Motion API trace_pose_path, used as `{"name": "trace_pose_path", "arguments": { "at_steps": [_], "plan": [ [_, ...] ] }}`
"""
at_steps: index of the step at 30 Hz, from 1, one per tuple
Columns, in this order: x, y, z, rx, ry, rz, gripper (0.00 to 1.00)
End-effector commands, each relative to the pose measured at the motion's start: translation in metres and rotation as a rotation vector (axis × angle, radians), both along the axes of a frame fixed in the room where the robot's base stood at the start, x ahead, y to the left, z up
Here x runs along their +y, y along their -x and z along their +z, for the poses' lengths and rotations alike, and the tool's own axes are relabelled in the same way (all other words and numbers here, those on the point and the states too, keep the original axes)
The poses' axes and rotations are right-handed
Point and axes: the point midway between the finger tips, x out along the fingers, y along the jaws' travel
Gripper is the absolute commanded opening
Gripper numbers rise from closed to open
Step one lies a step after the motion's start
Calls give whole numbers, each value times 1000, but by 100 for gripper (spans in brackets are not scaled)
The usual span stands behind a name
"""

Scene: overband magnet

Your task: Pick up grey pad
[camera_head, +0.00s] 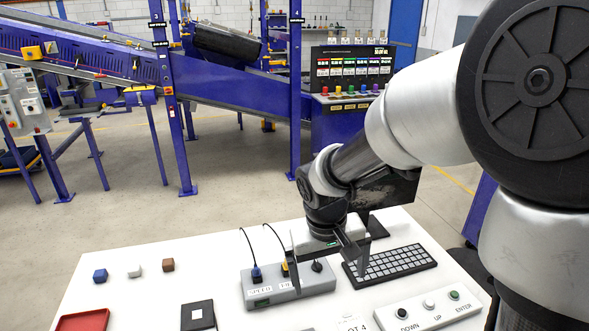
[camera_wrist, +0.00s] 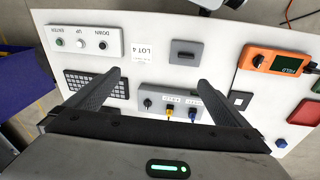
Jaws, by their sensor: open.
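A grey pad (camera_wrist: 187,52) with a dark bar across its middle lies on the white tabletop in the wrist view, beyond my fingertips and a little right of the midline between them. In the head view only a small grey sliver shows at the bottom edge, which may be this pad. My gripper (camera_wrist: 159,77) is open and empty, its two dark fingers spread wide. In the head view my gripper (camera_head: 330,257) hangs over the table near the grey socket box and keyboard, apart from the pad.
The socket box (camera_head: 290,286) has upright plugs and cables. A keyboard (camera_head: 389,264), a button box (camera_head: 428,308), a black pad with a white square (camera_head: 198,316), a red tray (camera_head: 83,321) and small cubes share the table. An orange meter (camera_wrist: 273,62) lies right of the grey pad.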

Motion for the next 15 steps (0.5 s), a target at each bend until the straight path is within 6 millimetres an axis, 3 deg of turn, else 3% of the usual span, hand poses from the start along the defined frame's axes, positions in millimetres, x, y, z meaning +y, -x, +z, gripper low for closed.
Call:
{"name": "trace_pose_path", "arguments": {
  "at_steps": [1, 6, 15],
  "plan": [
    [12, -7, -34, 39, -16, 19, 100],
    [46, -21, -95, 108, -70, 58, 100],
    [65, -23, -141, 142, -106, 73, 100]
  ]
}}
